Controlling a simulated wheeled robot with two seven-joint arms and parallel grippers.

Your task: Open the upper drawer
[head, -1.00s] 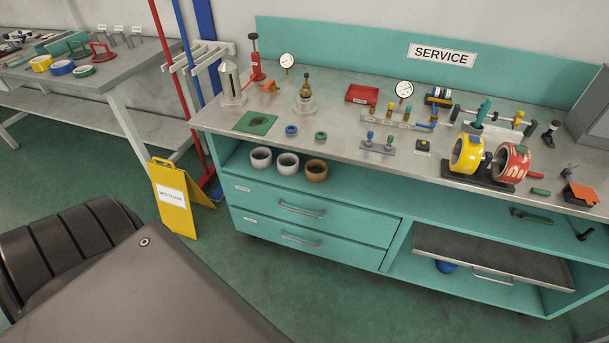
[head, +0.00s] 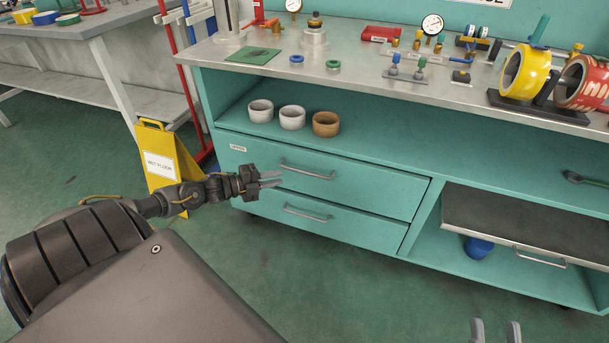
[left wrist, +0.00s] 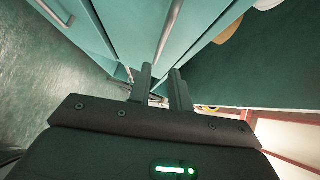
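The upper drawer (head: 355,187) is a teal front with a label at its left end and a metal bar handle (head: 307,170). It is closed, above a lower drawer (head: 355,226) with its own handle (head: 307,214). My left gripper (head: 271,180) is in front of the upper drawer, just left of its handle. Its fingers are apart and hold nothing. In the left wrist view the left gripper (left wrist: 162,75) also shows open, with the upper handle (left wrist: 169,30) ahead of its fingertips, not between them. My right gripper (head: 496,330) shows at the bottom edge, fingers apart and empty.
Two white cups and a brown cup (head: 326,124) stand on the shelf above the drawers. A yellow wet-floor sign (head: 166,155) stands left of the cabinet. A dark tray (head: 520,225) sticks out at the right. The floor before the drawers is clear.

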